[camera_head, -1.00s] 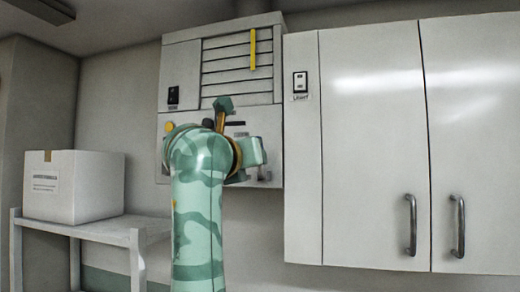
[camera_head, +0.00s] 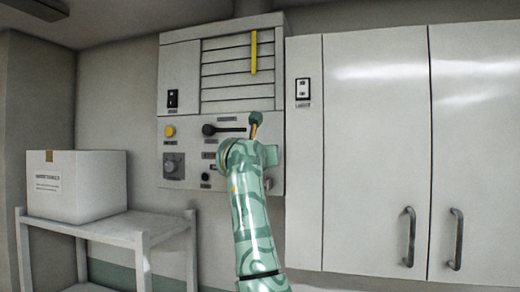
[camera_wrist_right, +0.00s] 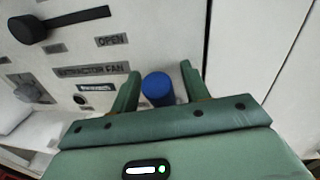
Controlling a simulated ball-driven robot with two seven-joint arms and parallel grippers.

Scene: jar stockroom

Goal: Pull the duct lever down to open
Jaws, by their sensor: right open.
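The duct lever (camera_head: 230,130) is a black bar on the grey wall panel. It lies about level, with a round black hub at its left end. In the right wrist view the lever (camera_wrist_right: 75,20) is at the upper left, above an OPEN label (camera_wrist_right: 112,40). My right gripper (camera_head: 261,132) is in front of the panel, by the lever's right end, partly hidden by my arm. In the right wrist view my right gripper (camera_wrist_right: 160,76) is open, with a blue cylinder (camera_wrist_right: 157,88) between its fingers. I cannot tell whether the fingers touch it. My left gripper is out of view.
A yellow strip (camera_head: 254,52) hangs on the louvres above. The panel also has a yellow button (camera_head: 169,131) and a dark knob (camera_head: 172,166). White cabinets (camera_head: 375,140) stand at the right. A white box (camera_head: 95,190) sits on a shelf (camera_head: 125,229) at the left.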

